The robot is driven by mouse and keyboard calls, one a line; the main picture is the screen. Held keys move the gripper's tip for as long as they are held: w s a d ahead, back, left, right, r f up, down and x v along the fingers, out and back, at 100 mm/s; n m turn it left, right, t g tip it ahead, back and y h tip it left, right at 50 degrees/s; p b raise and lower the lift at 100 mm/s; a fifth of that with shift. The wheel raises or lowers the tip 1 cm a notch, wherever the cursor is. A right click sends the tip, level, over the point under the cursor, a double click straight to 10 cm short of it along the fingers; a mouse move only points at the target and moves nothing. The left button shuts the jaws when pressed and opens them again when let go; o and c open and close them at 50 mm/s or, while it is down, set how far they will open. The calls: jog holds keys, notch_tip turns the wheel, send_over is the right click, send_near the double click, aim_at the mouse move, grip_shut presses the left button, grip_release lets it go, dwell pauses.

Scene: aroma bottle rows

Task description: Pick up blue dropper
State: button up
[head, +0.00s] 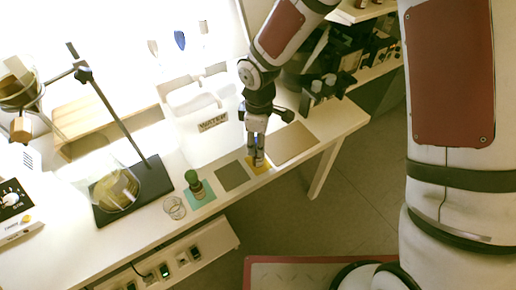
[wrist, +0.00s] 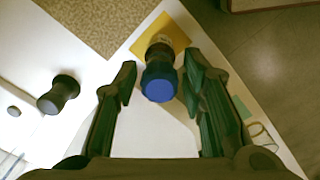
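The blue dropper is a small bottle with a blue cap (wrist: 159,84), standing on a yellow mat (wrist: 178,26) in the wrist view. My gripper (wrist: 160,70) is open, with one finger on each side of the bottle and gaps showing between fingers and cap. In the head view my gripper (head: 256,160) points down over the yellow mat (head: 263,170) near the table's front edge. It mostly hides the bottle there.
A green-capped bottle (head: 193,183) stands on a teal mat, left of an empty grey mat (head: 233,176). A brown mat (head: 295,144) lies to the right. A metal stand (head: 120,125) with glassware is at left.

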jog(key=c, duration=0.3)
jog(key=shift+c, duration=0.2)
notch_tip(320, 180, up, 10)
jog(key=shift+r+p, duration=0.1)
jog(key=shift+p, duration=0.2)
dwell(0.4)
jog(key=shift+f+b, duration=0.5)
jog(key=shift+f, duration=0.6)
grip_shut()
